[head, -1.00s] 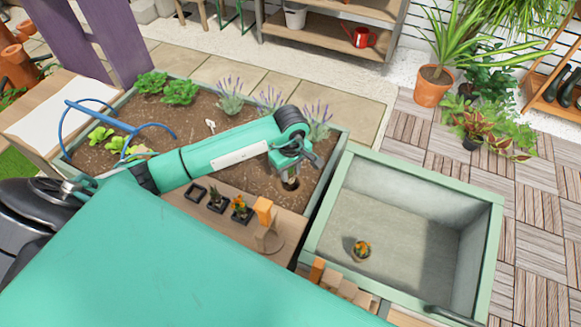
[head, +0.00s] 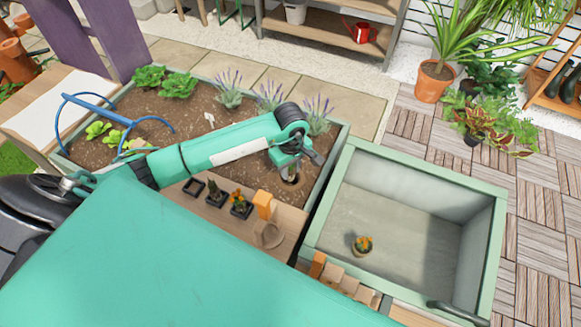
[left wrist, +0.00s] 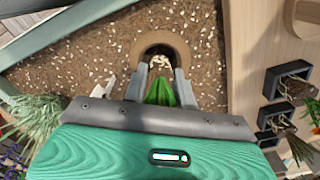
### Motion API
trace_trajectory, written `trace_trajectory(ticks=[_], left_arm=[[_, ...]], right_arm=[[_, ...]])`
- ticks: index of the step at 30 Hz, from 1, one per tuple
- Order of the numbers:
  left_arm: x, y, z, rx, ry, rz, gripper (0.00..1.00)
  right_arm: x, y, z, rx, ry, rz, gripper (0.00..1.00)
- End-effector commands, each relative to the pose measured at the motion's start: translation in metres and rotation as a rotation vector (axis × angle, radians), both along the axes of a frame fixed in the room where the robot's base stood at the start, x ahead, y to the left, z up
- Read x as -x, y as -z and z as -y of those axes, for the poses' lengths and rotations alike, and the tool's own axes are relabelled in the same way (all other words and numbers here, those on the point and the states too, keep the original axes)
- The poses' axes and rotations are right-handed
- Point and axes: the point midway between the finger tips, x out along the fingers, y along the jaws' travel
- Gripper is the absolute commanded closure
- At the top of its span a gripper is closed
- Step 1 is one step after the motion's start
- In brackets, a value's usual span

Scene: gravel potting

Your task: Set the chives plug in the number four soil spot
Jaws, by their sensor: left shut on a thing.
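My left gripper (head: 289,174) is over the soil at the near right corner of the planter bed (head: 170,115). In the left wrist view its two fingers (left wrist: 161,84) are shut on the chives plug, whose green leaves (left wrist: 160,93) show between them. A round hole (left wrist: 160,52) in the soil lies right at the fingertips, and its dark edge also shows under the gripper in the head view. My right gripper is out of view.
Black pots (head: 216,193) stand on the wooden ledge, near an orange-topped tool (head: 263,204). A green-rimmed box (head: 345,150) at the right holds a small orange-flowered plant (head: 362,246).

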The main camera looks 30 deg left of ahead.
Motion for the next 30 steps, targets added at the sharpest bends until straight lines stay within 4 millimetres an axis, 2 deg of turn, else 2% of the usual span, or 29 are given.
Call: trace_trajectory(ticks=[30], left_arm=[[0.000, 0.021, 0.000, 0.000, -0.001, -0.001, 0.79]], right_arm=[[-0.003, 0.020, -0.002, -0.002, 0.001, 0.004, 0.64]])
